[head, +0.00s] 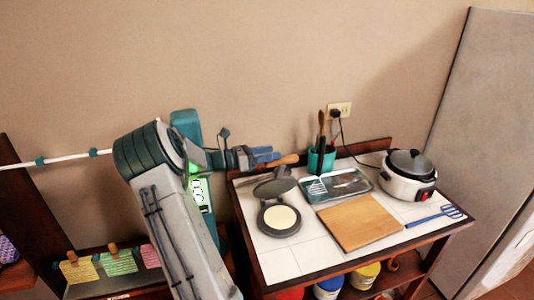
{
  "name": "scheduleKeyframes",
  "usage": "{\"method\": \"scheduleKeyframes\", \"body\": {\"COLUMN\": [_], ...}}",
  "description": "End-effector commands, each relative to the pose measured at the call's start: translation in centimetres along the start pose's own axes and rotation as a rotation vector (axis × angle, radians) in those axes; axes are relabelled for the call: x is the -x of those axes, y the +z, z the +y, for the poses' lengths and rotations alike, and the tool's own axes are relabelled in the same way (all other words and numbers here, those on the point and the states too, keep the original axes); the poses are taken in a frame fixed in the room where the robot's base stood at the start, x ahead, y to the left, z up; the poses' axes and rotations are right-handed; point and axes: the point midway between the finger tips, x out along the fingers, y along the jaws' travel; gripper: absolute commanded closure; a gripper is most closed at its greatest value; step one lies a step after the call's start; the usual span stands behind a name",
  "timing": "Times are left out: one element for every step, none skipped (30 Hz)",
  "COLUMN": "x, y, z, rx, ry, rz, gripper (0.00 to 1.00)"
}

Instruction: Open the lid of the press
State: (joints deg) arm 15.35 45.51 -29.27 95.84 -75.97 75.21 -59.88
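The press (280,231) is a dark, round-plated device at the left of the white tabletop. A pale yellow disc (279,217) lies on its lower plate. Its dark lid (275,187) stands raised and tilted back behind the plate, so the disc is uncovered. My gripper (270,154), with blue fingers, is just above and behind the raised lid, pointing right. A brown wooden handle (288,160) shows right beside the fingers. I cannot tell if the fingers touch it or how far they are apart.
Right of the press are a wooden board (359,221), a glass tray (335,184), a teal utensil holder (321,159), a white cooker (409,176) and a blue spatula (434,216). The tabletop's front left is clear. A wall (270,60) stands behind.

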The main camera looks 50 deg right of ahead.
Motion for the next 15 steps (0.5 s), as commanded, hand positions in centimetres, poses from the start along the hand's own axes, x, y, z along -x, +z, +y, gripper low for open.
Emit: {"method": "scheduleKeyframes", "body": {"x": [0.3, 0.3, 0.3, 0.4, 0.4, 0.5, 0.5, 0.6, 0.7, 0.8, 1.0, 1.3, 1.7, 2.1, 2.8], "y": [-1.0, -1.0, -0.9, -0.9, -0.9, -0.9, -0.8, -0.8, -0.8, -0.8, -0.8, -0.8, -0.8, -0.8, -0.9], "z": [0.2, 0.1, 0.1, 0.0, 0.0, 0.0, 0.0, 0.0, 0.0, 0.0, 0.0, 0.0, 0.1, 0.1, 0.1], "rx": [0.006, 0.005, 0.005, 0.004, 0.004, 0.003, 0.003, 0.002, 0.002, 0.002, 0.002, 0.001, 0.001, 0.001, 0.000], "ry": [0.012, 0.011, 0.010, 0.010, 0.010, 0.010, 0.011, 0.011, 0.012, 0.013, 0.014, 0.016, 0.017, 0.018, 0.021], "rz": [0.013, 0.013, 0.012, 0.012, 0.012, 0.011, 0.011, 0.010, 0.010, 0.010, 0.009, 0.008, 0.008, 0.007, 0.007], "gripper": [0.55, 0.55, 0.55, 0.55, 0.55, 0.55, 0.55, 0.55, 0.55, 0.55, 0.55, 0.55, 0.55, 0.55, 0.55]}}
